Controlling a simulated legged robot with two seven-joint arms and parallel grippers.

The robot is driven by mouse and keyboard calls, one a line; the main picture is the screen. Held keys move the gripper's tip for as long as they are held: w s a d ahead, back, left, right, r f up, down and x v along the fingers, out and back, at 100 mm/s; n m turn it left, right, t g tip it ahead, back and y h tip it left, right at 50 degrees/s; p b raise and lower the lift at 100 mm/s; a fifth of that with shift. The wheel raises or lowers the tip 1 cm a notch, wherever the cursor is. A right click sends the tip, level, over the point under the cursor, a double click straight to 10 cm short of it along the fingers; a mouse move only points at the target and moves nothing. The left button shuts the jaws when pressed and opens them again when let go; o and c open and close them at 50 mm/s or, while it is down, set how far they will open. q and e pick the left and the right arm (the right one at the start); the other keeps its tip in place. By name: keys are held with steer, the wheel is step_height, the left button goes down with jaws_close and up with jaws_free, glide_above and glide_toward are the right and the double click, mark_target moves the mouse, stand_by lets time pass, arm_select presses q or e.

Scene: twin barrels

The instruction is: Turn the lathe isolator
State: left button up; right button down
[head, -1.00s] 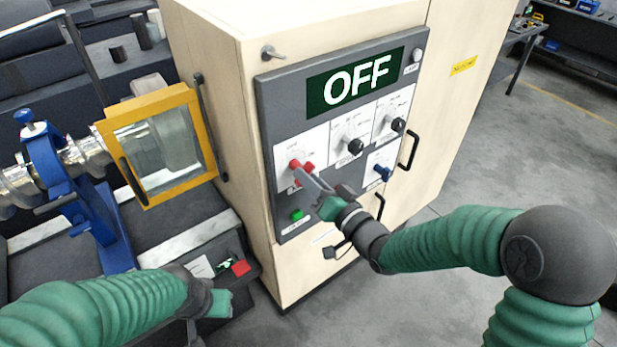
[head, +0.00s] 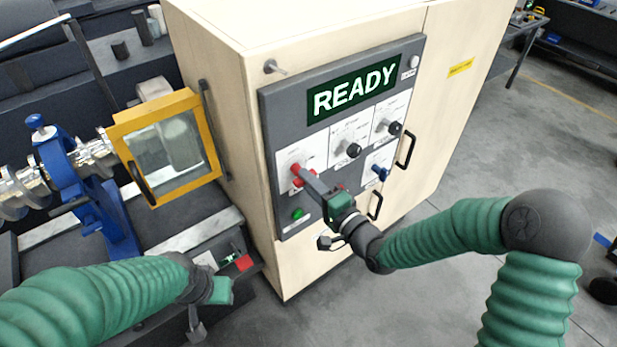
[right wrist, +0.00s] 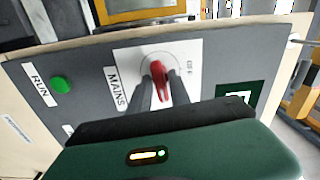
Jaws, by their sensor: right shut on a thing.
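The lathe isolator is a red rotary handle (right wrist: 160,82) on a white plate labelled MAINS in the right wrist view. In the head view the red handle (head: 297,171) sits at the left of the grey control panel (head: 268,118). My right gripper (right wrist: 162,98) is shut on the handle, one finger on each side, and its fingers hide part of it. The panel's display (head: 354,88) reads READY. My left gripper (head: 222,290) is low at the left, near the lathe bed, away from the panel; its fingers are not clear.
Black knobs (head: 353,150), a blue switch (head: 380,173) and a green button (head: 298,214) are close by on the panel. The button also shows beside a RUN label (right wrist: 61,83). The lathe's yellow-framed guard (head: 172,104) stands left of the cabinet. Open floor lies to the right.

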steer(key=shift+d+f+m, duration=0.1)
steer(key=shift+m, duration=0.5)
steer(key=shift+f, duration=0.1)
steer(key=c, duration=1.4)
jaws_free()
steer(key=shift+w, duration=0.15)
steer(key=shift+d, duration=0.1)
